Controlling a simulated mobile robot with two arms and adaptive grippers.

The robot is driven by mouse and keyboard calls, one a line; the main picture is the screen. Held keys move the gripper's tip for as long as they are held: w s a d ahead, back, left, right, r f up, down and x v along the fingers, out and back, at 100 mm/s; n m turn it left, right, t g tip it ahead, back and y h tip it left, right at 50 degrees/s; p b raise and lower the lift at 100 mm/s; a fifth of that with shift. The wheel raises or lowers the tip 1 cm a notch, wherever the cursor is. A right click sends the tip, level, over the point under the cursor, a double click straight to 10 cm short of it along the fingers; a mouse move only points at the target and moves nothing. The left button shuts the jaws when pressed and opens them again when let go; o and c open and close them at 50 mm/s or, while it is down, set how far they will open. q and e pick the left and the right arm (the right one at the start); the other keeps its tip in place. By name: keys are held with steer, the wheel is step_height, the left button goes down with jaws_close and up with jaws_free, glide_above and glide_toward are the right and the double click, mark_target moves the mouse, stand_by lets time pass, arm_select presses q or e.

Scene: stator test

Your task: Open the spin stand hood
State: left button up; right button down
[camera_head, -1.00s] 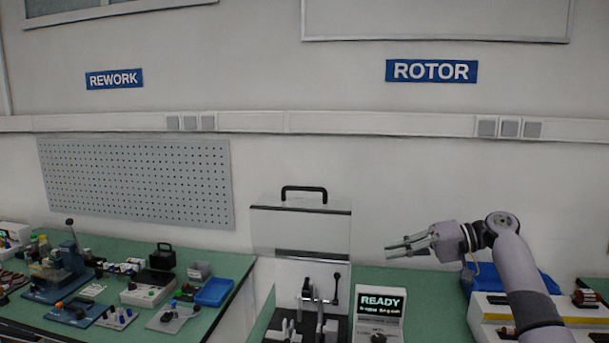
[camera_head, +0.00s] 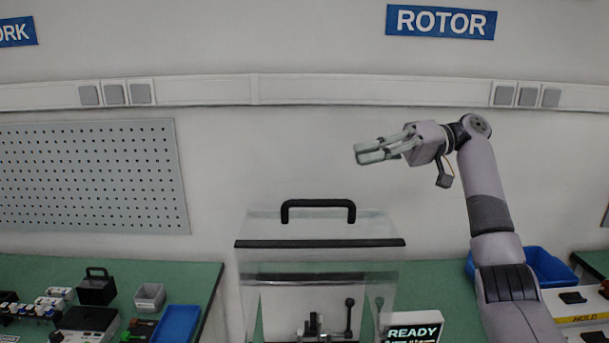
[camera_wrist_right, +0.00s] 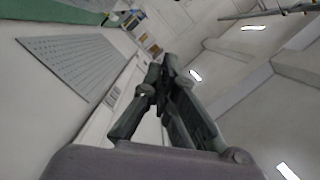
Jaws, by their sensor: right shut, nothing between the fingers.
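The spin stand hood (camera_head: 300,228) is a clear box with a black front edge and a black handle (camera_head: 318,203) on top. It stands over the spin stand, with a black-knobbed lever (camera_head: 349,318) visible through its front. My right gripper (camera_head: 362,155) is raised above and to the right of the handle, apart from it, pointing left. Its fingers are shut and empty; the right wrist view also shows the fingers (camera_wrist_right: 163,75) together against the wall and ceiling. My left gripper is not in view.
A display reading READY (camera_head: 412,330) stands right of the hood. Blue bins stand at the right (camera_head: 548,268) and on the left bench (camera_head: 176,323). A grey bin (camera_head: 149,297) and a black box (camera_head: 97,287) are on the left bench. The wall space above the hood is clear.

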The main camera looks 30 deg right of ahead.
steer(key=a, duration=0.2)
steer(key=p, duration=0.3)
glide_above(322, 211)
steer(key=w+d, duration=0.2)
steer(key=w, duration=0.1)
steer(key=shift+s+a+f, duration=0.1)
steer(key=shift+a+f, duration=0.1)
steer(key=shift+f, duration=0.25)
steer(key=shift+s+a+f+p, duration=0.25)
steer(key=shift+s+a+f, duration=0.05)
steer(key=shift+s+f, duration=0.2)
steer(key=shift+s+a+f+p, duration=0.25)
steer(key=shift+s+a+f, duration=0.1)
steer(key=shift+s, duration=0.15)
steer(key=shift+s+f, duration=0.2)
steer(key=shift+s, duration=0.05)
steer(key=shift+s+f, duration=0.1)
steer(key=shift+s, duration=0.05)
steer(key=shift+a+f, duration=0.15)
steer(key=shift+a, duration=0.05)
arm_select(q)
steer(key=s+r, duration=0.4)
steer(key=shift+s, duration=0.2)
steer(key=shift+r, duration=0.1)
arm_select(e)
steer(key=shift+s, duration=0.1)
